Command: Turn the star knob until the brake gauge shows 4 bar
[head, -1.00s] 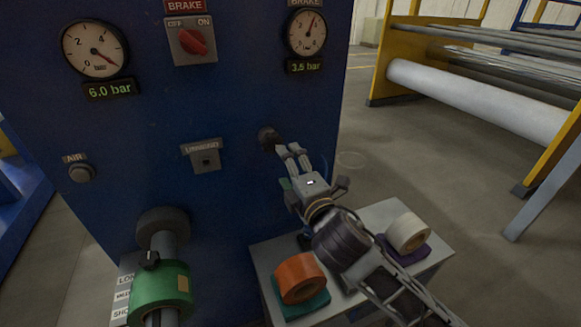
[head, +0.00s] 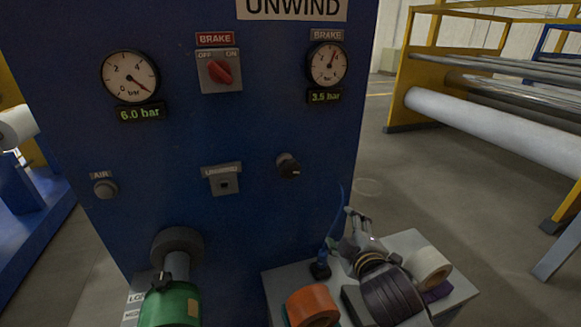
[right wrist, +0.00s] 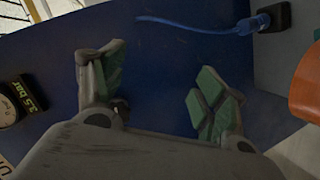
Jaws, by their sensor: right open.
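The dark star knob (head: 288,165) sits on the blue panel below the brake gauge (head: 328,65). The display under that gauge (head: 325,97) reads 3.5 bar; it also shows at the left of the right wrist view (right wrist: 32,92). My right gripper (head: 356,222) is below and right of the knob, apart from it, over the small table. In the right wrist view its green-padded fingers (right wrist: 158,92) are spread with nothing between them. A dark round piece behind the left finger may be the knob. My left gripper is not in view.
A second gauge (head: 130,77) reads 6.0 bar beside the red brake switch (head: 220,71). The small table (head: 275,285) holds an orange roll (head: 312,306), a white roll (head: 430,268) and a black block with a blue cable (head: 333,240).

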